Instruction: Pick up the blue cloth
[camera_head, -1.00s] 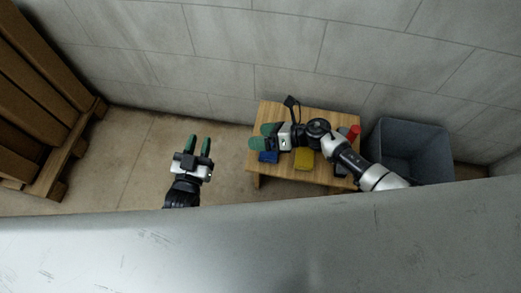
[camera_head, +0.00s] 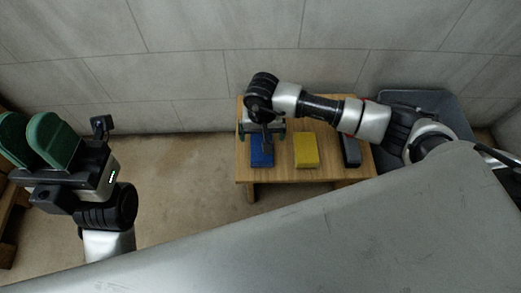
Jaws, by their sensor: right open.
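The blue cloth (camera_head: 261,157) lies near the left end of the small wooden table. It is a flat rectangle, and its far part is hidden under my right gripper (camera_head: 265,136). My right gripper points down over the cloth, open, with its jaws spread to either side. I cannot tell whether its fingertips touch the cloth. My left gripper (camera_head: 36,140), with green finger pads, is at the left edge of the view, well away from the table. Its fingers look apart and nothing shows between them.
On the wooden table (camera_head: 285,174), a yellow block or sponge (camera_head: 305,150) lies right of the cloth, and a dark grey item (camera_head: 351,151) further right. A grey bin (camera_head: 440,101) stands right of the table, partly behind my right arm. A block wall is close behind.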

